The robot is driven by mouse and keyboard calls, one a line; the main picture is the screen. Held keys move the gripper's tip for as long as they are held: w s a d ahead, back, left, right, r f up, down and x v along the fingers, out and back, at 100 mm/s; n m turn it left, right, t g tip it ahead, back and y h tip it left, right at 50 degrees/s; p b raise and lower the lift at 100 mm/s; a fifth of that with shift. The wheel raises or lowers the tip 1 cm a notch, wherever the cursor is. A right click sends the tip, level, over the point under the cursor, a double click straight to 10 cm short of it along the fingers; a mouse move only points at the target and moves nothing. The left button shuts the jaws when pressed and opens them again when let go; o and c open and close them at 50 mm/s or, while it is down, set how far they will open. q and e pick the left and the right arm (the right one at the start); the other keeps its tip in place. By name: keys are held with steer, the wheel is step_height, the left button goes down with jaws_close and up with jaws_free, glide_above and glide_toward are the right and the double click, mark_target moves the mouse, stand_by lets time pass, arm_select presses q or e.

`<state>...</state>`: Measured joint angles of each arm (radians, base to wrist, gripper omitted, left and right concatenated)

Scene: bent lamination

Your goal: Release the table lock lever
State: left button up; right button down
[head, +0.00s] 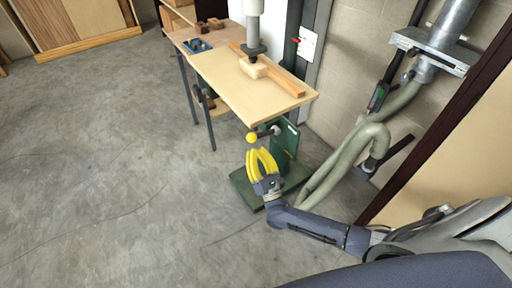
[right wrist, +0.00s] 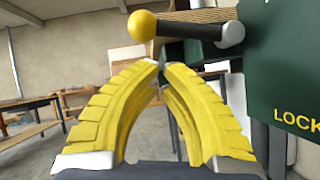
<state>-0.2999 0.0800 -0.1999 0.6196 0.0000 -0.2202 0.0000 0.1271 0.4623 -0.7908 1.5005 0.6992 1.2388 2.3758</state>
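The lock lever is a dark bar with a yellow ball knob (head: 251,137) at its left end, below the front edge of the table. In the right wrist view the knob (right wrist: 142,26) is at the top, and the bar runs right to a light grey pivot end. Beside it is a dark green panel (right wrist: 290,65) marked "LOCK". My right gripper (head: 261,152) has yellow ribbed fingers and is just below the knob, apart from it. In the right wrist view its fingertips (right wrist: 161,67) are drawn together with nothing held. My left gripper is out of view.
The wooden machine table (head: 240,88) carries a wood block under a spindle and a long strip. A green base (head: 248,190) stands on the floor below. A grey hose (head: 345,150) hangs close to the right. The concrete floor at left is clear.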

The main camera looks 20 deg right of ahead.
steer(key=v, duration=1.1)
steer(key=shift+w+f, duration=0.25)
steer(key=shift+f, duration=0.1)
